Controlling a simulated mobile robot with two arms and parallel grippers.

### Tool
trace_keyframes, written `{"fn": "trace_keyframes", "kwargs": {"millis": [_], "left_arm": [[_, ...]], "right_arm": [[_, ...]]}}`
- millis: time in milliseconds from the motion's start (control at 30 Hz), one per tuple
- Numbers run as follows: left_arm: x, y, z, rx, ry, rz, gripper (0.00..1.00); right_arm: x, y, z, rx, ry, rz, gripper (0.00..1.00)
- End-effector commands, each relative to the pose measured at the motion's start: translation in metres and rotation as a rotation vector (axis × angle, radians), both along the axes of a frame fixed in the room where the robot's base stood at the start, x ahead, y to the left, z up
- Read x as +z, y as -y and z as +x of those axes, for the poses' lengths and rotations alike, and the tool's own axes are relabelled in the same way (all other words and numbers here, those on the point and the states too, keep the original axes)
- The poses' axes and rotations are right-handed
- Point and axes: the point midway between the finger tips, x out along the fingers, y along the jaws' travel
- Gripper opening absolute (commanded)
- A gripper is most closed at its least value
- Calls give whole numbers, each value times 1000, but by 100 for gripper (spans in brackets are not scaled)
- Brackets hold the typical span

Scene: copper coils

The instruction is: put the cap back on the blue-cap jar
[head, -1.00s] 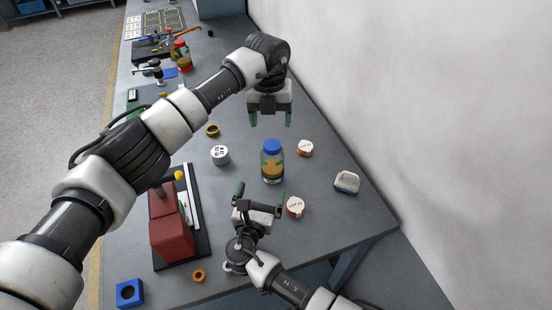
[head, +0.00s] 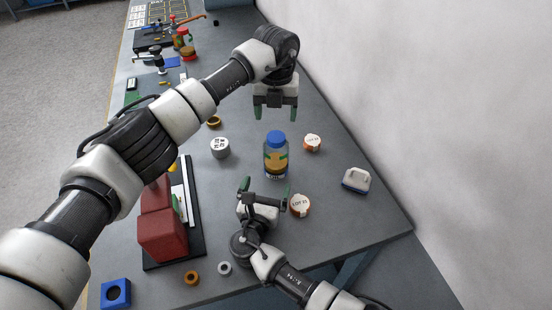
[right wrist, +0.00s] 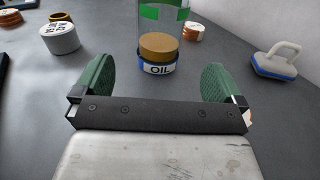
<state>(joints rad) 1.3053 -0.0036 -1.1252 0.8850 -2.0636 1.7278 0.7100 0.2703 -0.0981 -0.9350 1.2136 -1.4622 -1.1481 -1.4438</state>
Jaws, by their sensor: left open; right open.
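The blue-cap jar (head: 276,160) stands upright on the bench, clear-walled, with brown and green inside. Its blue cap (head: 276,137) sits on top; I cannot tell whether it is tightened. My left gripper (head: 276,114) is open and empty, fingers down, just behind or above the cap in the head view. My right gripper (head: 265,188) is open on the near side of the jar. In the right wrist view, the jar (right wrist: 160,52) with its OIL label shows beyond and between the open fingers of the right gripper (right wrist: 157,85). The cap is out of that view.
Two copper coils marked with lot labels (head: 300,205) (head: 312,142) lie right of the jar, and a white-topped round item (head: 220,147) lies left. A blue-and-white handled block (head: 356,180) is near the right edge.

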Motion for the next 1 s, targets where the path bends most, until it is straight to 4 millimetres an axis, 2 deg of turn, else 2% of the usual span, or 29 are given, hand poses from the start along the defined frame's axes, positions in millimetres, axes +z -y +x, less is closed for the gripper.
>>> {"fn": "trace_keyframes", "kwargs": {"millis": [500, 700, 1000], "left_arm": [[0, 0, 0, 0, 0, 0, 73], [0, 0, 0, 0, 0, 0, 73], [0, 0, 0, 0, 0, 0, 73]], "right_arm": [[1, 20, 83, -2, 1, -2, 100], [1, 23, 98, 0, 1, 0, 100], [0, 24, 100, 0, 0, 0, 100]]}}
